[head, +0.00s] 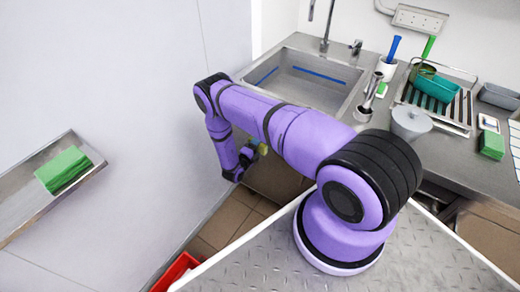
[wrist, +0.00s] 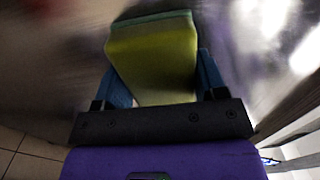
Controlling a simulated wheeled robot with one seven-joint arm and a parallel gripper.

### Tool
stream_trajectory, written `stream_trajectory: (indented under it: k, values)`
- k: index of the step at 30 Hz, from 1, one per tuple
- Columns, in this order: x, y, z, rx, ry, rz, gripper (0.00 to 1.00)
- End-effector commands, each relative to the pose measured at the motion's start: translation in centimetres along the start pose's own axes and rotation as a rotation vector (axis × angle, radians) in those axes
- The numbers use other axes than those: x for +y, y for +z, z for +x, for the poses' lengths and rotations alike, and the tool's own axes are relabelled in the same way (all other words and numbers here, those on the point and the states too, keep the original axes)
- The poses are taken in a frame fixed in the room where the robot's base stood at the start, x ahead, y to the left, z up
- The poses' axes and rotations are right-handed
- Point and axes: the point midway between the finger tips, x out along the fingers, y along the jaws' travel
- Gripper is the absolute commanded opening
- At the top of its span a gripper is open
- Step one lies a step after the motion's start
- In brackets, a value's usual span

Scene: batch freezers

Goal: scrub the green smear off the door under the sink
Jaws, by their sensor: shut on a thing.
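My gripper (wrist: 162,78) is shut on a yellow sponge (wrist: 152,60) with a green scouring layer at its far end. Its blue fingers press the sponge from both sides. In the head view a small yellow-green bit of the sponge (head: 263,148) shows beside my gripper, below the sink's front edge. The door under the sink (head: 277,180) is a dull metal panel, partly covered by my arm. In the wrist view a blurred grey metal surface lies beyond the sponge; I cannot tell whether the sponge touches it. I see no green smear in either view.
The steel sink (head: 315,78) is above the door. A wall shelf (head: 30,198) holds green cloths (head: 63,170). A red crate (head: 175,272) stands on the tiled floor.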

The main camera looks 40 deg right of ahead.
Motion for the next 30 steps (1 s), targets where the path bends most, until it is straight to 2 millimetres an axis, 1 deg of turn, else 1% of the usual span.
stream_trajectory:
  k: [3,6,12,17,27,30]
  values:
    - [-0.1,0.9,0.1,-0.001,-0.002,0.003,0.35]
    - [-0.1,1.4,0.0,0.000,-0.002,0.002,0.35]
    - [-0.2,1.4,-0.2,0.000,-0.001,0.000,0.35]
    - [-0.2,0.6,-0.1,0.000,0.000,-0.001,0.35]
    - [-0.2,-2.0,0.1,0.001,0.000,-0.002,0.35]
    - [-0.2,-2.4,0.1,0.001,0.000,0.000,0.35]
